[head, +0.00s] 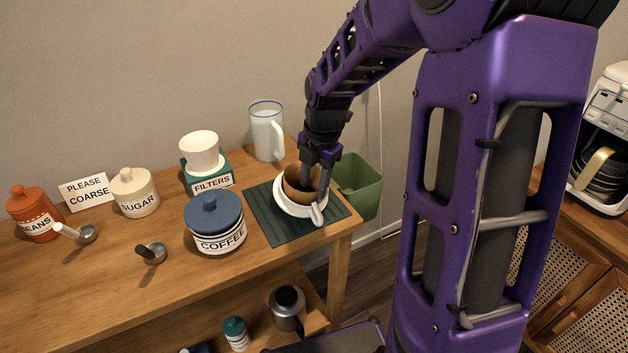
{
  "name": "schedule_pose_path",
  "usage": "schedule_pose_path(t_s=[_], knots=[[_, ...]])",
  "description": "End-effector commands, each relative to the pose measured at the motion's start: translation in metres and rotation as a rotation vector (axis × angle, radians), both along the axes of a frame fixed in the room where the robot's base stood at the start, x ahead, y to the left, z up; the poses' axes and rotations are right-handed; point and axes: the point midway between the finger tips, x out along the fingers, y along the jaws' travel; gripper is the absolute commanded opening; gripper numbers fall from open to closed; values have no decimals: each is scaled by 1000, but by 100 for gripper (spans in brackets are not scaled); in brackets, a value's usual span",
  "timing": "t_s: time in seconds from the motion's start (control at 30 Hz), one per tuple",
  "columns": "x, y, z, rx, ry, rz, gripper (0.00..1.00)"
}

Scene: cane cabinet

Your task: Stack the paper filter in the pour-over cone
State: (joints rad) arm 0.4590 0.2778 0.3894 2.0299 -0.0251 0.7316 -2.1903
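A brown paper filter (294,184) sits inside the white pour-over cone (290,207), its rim standing above the cone's rim. The cone, with its handle toward the front, is on a dark green mat (262,220) near the table's right end. My gripper (314,188) points down at the right side of the filter, with its fingers at the filter's wall. The fingertips are partly hidden, and I cannot tell whether they grip the wall or stand apart from it. A white cup-shaped stack (200,149) sits in the teal FILTERS box (212,184) at the back.
A blue-lidded COFFEE jar (215,225) stands left of the mat, and a clear pitcher (267,135) behind it. SUGAR (135,194) and BEANS (34,216) jars and two scoops are farther left. A green bin (358,183) is beyond the table's right edge. The front left tabletop is clear.

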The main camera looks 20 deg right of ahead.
Motion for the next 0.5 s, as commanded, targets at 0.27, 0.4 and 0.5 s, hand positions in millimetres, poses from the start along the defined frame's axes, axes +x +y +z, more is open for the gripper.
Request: schedule_pose_path(t_s=[0.27,0.4,0.5], knots=[[0,5,3,7,2,4,32],[-1,2,28,4,-2,3,32],[-4,0,52,4,-5,1,32]])
